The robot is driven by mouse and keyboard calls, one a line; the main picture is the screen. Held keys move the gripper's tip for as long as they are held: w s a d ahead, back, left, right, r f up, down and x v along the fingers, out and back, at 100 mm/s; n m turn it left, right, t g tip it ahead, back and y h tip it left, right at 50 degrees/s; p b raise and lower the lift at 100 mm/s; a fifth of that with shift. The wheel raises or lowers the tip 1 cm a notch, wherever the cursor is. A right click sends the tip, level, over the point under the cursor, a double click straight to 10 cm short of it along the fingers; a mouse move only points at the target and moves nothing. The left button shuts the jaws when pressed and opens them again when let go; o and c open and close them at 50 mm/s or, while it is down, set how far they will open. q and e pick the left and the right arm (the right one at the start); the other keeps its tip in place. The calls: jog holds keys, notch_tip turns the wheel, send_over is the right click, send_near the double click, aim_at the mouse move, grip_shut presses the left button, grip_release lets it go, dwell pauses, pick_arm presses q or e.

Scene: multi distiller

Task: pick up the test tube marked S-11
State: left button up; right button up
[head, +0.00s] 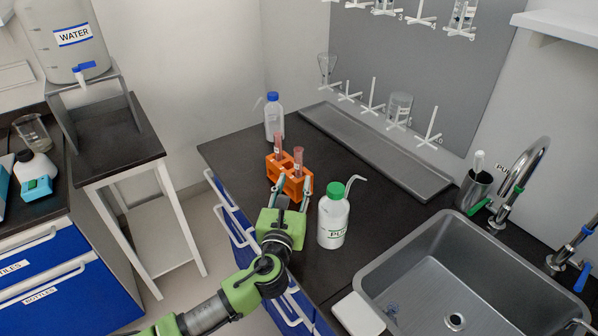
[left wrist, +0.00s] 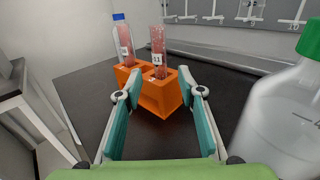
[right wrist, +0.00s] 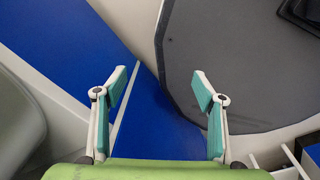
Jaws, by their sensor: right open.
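An orange rack (head: 293,189) stands on the dark counter and holds two test tubes with reddish contents. The nearer tube (head: 298,160) has a white label that seems to end in 11 in the left wrist view (left wrist: 158,62). The other tube (head: 279,147) stands to its left; its label is too small to read. My left gripper (head: 292,186) is open and empty, its fingers on either side of the rack's near part, with the nearer tube in line between the tips. My right gripper (right wrist: 160,78) is open and empty, away from the counter top.
A white wash bottle with a green cap (head: 334,217) stands close to the right of my left gripper. A blue-capped bottle (head: 273,117) is behind the rack. A metal tray (head: 376,152) and drying pegs lie behind; a sink (head: 440,265) is at right.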

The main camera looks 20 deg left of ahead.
aim_at(298, 172)
pick_arm(q)
jog(key=shift+w, duration=0.35)
jog(key=shift+w+a, duration=0.15)
jog(key=shift+w, duration=0.5)
jog(key=w, duration=0.3)
jog(key=shift+w+a+f, duration=0.15)
jog(key=shift+f, duration=0.1)
jog(key=shift+w, duration=0.25)
grip_shut()
pick_arm(e)
jog(key=shift+w+a+r, duration=0.3)
jog(key=shift+w+a, duration=0.1)
jog(key=shift+w, duration=0.35)
